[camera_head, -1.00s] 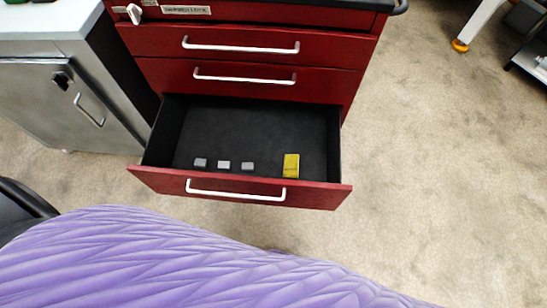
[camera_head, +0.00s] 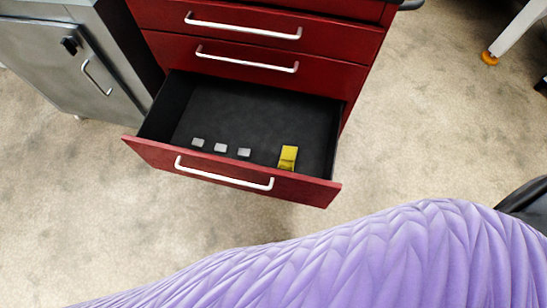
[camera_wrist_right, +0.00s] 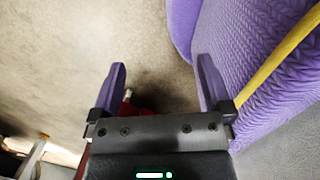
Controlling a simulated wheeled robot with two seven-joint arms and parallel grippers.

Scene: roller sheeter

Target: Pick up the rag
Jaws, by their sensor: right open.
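A small yellow piece (camera_head: 288,157), which looks like the rag, sits in the open bottom drawer (camera_head: 240,110) of a red cabinet. It is at the front right of the drawer floor, close to the front panel. My right gripper (camera_wrist_right: 161,75) shows only in the right wrist view. The yellow piece is not seen in that view. My left gripper is not in view.
Several small grey blocks (camera_head: 221,147) lie in a row left of the yellow piece. Closed drawers (camera_head: 250,60) are above. A grey metal cabinet (camera_head: 75,65) stands at the left.

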